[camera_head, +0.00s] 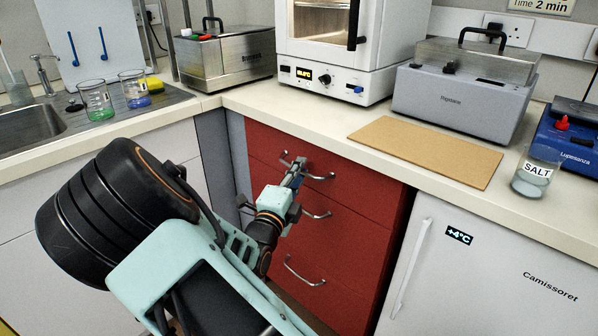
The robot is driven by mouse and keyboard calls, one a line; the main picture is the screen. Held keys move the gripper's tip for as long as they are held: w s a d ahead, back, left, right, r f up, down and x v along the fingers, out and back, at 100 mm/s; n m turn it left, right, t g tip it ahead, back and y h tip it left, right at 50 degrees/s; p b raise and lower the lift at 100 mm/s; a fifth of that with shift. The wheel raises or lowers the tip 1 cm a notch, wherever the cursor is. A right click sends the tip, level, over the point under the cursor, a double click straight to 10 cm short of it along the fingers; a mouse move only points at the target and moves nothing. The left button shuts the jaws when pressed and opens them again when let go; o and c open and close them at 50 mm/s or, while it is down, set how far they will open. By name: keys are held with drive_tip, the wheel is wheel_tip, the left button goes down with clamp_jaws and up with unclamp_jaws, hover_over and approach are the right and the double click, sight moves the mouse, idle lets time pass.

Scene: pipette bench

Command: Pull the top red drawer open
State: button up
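The red drawer unit (340,240) stands under the bench corner, with several drawers stacked and metal bar handles. The top red drawer (355,180) looks flush with the unit. Its handle (320,177) shows on both sides of my gripper, its middle hidden. My gripper (296,166) reaches in from the lower left, with its fingertips at this handle. The fingers are small and seen from behind, so I cannot tell whether they are closed on the bar or only around it. The second handle (317,215) and a lower handle (304,276) show below.
A white fridge (490,270) stands right of the drawers, a grey panel and white cupboard to the left. On the bench are a brown board (425,152), a SALT beaker (535,178), a white oven (340,75) and metal baths. Floor before the drawers is mostly hidden by my arm.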

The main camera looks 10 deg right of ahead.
clamp_jaws()
